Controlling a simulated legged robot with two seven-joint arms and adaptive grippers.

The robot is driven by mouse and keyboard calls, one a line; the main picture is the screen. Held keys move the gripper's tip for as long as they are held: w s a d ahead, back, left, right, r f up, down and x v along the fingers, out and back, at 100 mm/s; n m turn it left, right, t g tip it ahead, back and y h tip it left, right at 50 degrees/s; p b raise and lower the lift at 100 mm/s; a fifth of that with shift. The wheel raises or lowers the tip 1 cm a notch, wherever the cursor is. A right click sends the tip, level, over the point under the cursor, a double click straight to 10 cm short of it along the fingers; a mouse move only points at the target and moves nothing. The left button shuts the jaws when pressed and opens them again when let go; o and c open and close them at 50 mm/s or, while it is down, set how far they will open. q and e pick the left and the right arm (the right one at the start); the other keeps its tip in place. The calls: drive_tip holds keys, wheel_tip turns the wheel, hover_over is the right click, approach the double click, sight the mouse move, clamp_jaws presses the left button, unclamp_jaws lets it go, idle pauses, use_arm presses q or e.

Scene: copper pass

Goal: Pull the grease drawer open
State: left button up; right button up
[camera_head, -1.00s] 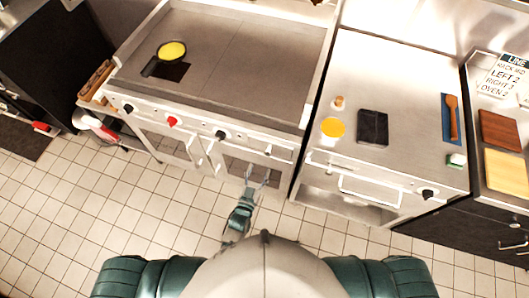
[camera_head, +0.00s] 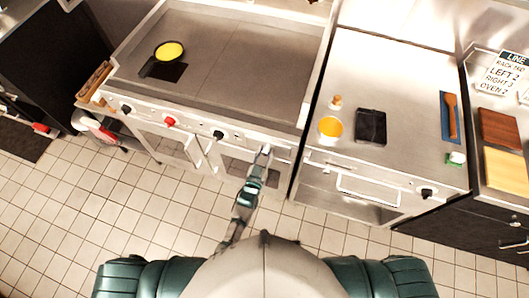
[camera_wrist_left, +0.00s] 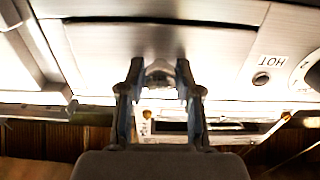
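The grease drawer (camera_head: 283,155) is a pale metal panel at the right end of the griddle's front, below the griddle plate. It looks shut in the head view. My left gripper (camera_head: 266,150) reaches up to this panel. In the left wrist view, its two fingers (camera_wrist_left: 160,78) are drawn in on both sides of a small pale grip (camera_wrist_left: 160,70) at the panel. They look shut on it, though the exact contact is hard to see. The gripper hides much of the grip in the head view. My right gripper is not in view.
To the right is a steel counter (camera_head: 400,80) with a long handle (camera_head: 368,190) below. The tiled floor in front is clear.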

use_arm(q)
drive_tip(key=shift+d, duration=0.1)
clamp_jaws()
drive_tip(key=shift+s, duration=0.15)
drive_tip(key=shift+s+a+p, duration=0.2)
drive_tip(key=shift+p, duration=0.1)
drive_tip(key=p+v, duration=0.6)
drive_tip(key=v, duration=1.2)
drive_tip(key=shift+s+p, duration=0.25)
drive_tip(key=shift+p, duration=0.1)
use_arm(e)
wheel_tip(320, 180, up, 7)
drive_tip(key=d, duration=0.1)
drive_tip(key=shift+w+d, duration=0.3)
use_arm(q)
drive_tip(key=shift+r, duration=0.1)
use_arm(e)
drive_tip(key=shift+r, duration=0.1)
